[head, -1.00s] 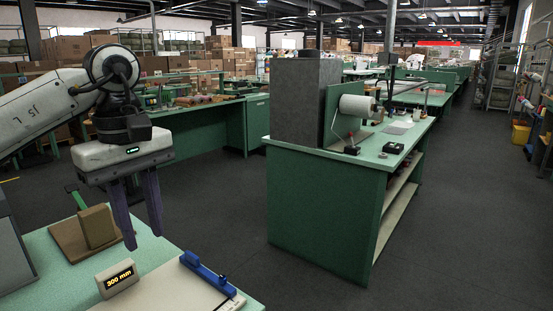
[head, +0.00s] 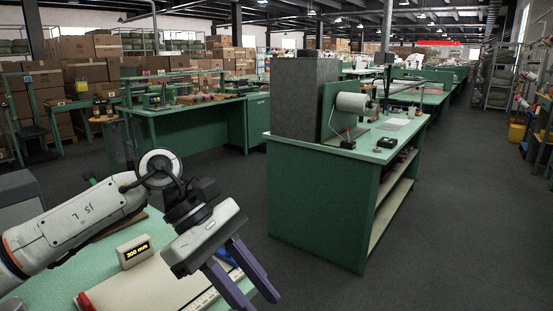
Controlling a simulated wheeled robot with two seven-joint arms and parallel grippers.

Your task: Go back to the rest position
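My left gripper (head: 259,299) hangs low over the green table (head: 55,291) at the lower left, tilted down to the right. Its two purple fingers are apart and nothing shows between them; their tips reach the bottom edge of the view. My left arm comes in from the left and covers part of the table. My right gripper is not in view.
A display reading 300 mm (head: 133,252) stands under my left arm. A pale board (head: 150,290) with a ruler edge lies beside it, partly behind the gripper. A green bench (head: 320,205) with a machine stands ahead. Dark floor (head: 450,230) is free at the right.

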